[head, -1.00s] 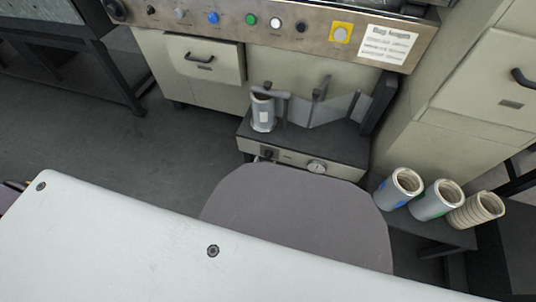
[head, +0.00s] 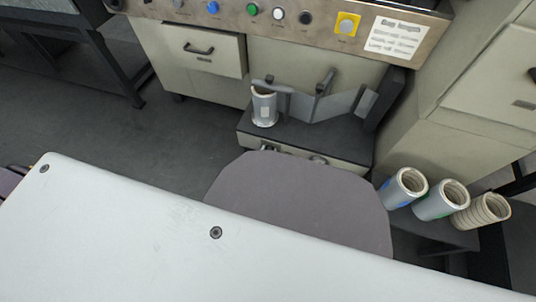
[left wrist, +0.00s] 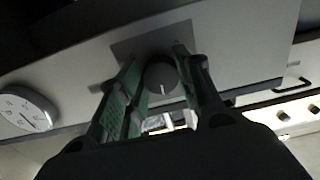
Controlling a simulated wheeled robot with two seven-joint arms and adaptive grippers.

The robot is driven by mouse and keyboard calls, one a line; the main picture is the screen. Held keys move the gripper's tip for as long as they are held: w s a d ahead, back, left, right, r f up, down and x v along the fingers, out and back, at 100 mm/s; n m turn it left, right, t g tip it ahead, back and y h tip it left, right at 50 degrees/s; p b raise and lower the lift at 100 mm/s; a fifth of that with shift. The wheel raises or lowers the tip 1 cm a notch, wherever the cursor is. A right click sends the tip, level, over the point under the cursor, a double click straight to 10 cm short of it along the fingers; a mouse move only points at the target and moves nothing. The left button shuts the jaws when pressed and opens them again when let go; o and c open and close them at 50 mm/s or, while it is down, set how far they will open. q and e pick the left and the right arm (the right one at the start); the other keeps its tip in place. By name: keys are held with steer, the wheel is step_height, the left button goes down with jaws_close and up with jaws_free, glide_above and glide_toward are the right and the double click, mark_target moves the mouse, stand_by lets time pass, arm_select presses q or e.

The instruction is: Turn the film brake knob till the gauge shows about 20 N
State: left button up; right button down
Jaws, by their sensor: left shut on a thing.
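The film brake knob (left wrist: 160,78) is dark and round with a pale pointer line, set on a grey plate in the left wrist view. My left gripper (left wrist: 158,70) has a finger on each side of the knob and is shut on it. The round white gauge (left wrist: 25,110) is left of the knob in that view. Its needle shows, but the numbers are too small to read. In the head view the gauge (head: 318,160) is mostly hidden behind a grey rounded shape. Neither gripper can be made out in the head view.
The film unit carries an upright roll (head: 264,106) and folded metal guides. A button panel (head: 300,17) runs above it. Several rolls stand on a low dark table (head: 440,236) at the right. Open floor (head: 110,125) lies to the left.

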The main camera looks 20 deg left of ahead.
arm_select(q)
steer(key=c, duration=0.4)
steer(key=shift+n, duration=0.6)
steer(key=o, duration=1.1)
steer(key=shift+c, duration=0.2)
steer(key=shift+m, duration=0.6)
steer(key=shift+s, duration=0.1)
